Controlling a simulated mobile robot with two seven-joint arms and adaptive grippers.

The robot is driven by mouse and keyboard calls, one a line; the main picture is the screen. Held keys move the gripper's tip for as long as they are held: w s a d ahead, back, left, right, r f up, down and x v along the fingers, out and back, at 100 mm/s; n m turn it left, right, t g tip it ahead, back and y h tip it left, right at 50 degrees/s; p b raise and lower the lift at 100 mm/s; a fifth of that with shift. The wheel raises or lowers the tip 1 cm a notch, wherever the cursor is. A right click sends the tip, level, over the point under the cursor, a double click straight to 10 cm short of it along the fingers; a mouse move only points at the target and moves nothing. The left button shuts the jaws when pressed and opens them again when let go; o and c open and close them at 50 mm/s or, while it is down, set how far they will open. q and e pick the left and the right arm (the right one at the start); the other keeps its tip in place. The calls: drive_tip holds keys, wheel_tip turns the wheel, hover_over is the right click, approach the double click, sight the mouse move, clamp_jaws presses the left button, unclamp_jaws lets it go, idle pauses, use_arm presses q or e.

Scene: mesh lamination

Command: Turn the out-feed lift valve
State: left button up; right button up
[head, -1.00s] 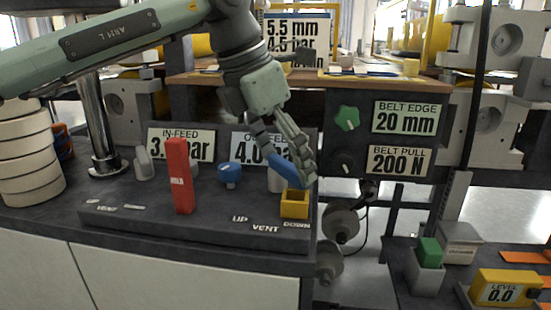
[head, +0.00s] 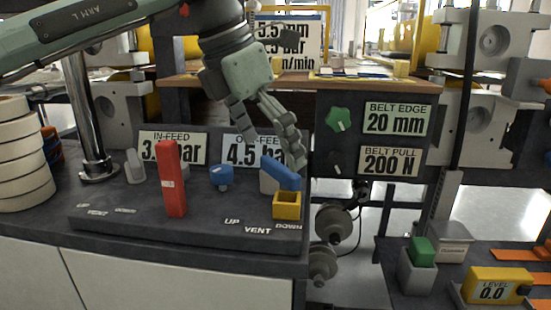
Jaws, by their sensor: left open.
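The out-feed lift valve has a blue lever (head: 281,173) on a grey body, at the right end of the dark valve panel (head: 150,226). The lever slants down to the right, its lower end just above a yellow open-topped block (head: 287,206) near the DOWN mark. UP and VENT marks lie to its left. My left gripper (head: 273,150) is open above and behind the lever, with its fingers spread. One finger overlaps the lever's upper edge in the picture; I cannot tell whether they touch. My right gripper is not in view.
A red lever (head: 171,180) stands upright to the left, with a blue knob (head: 221,177) between it and the valve. The out-feed sign (head: 248,150) reads 4.5, partly covered. A green knob (head: 338,120) is on the panel at right. A chrome post (head: 86,120) stands at left.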

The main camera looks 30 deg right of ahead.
use_arm(q)
drive_tip(key=v, duration=0.9)
drive_tip(key=shift+r, duration=0.25)
drive_tip(key=shift+f, duration=0.1)
